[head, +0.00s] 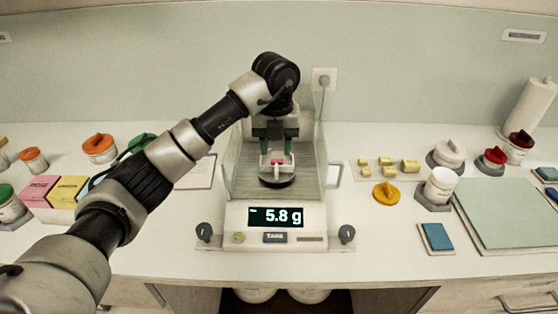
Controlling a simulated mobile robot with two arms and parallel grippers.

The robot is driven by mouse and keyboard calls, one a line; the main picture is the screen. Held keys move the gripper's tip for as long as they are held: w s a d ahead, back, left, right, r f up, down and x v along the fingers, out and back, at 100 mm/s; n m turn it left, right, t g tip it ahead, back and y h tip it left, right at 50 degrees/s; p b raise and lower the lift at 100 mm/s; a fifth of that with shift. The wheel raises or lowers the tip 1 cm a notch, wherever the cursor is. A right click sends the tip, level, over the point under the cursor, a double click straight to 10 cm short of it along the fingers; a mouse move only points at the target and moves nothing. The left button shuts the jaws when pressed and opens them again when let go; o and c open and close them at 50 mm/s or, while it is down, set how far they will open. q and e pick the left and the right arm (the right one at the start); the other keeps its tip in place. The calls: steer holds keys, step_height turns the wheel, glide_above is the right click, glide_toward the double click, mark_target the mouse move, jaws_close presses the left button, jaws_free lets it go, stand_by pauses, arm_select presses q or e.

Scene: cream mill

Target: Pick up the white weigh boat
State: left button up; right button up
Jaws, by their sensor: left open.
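The white weigh boat (278,173) sits on the round dark pan of the balance, inside its clear draft shield, with something pink in it. The balance (275,216) shows 5.8 g on its display. My left gripper (276,146) reaches into the shield from above. Its green-tipped fingers are open, spread to either side of the boat and pointing down. I cannot tell whether the fingertips touch the boat. My right gripper is out of view.
The shield's walls stand close around my gripper, with a handle (335,175) on the right side. To the right are yellow weights (387,161), a yellow lid (386,193), a white jar (441,185) and a pale green mat (508,213). Lidded jars and coloured boxes (68,191) stand at left.

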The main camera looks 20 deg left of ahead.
mark_target(277, 161)
arm_select(q)
steer(key=shift+s+f+p, duration=0.15)
steer(key=shift+s+f, duration=0.05)
steer(key=shift+f, duration=0.4)
steer(key=shift+s+f+p, duration=0.15)
steer(key=shift+f, duration=0.8)
step_height(277, 161, down, 4)
steer(key=shift+w+d+r+p, duration=0.1)
steer(key=shift+w+r+p, duration=0.05)
steer(key=shift+p, duration=0.8)
steer(key=shift+f, duration=0.4)
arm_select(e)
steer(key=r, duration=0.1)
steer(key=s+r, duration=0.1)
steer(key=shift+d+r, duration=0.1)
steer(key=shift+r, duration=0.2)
arm_select(q)
jaws_close()
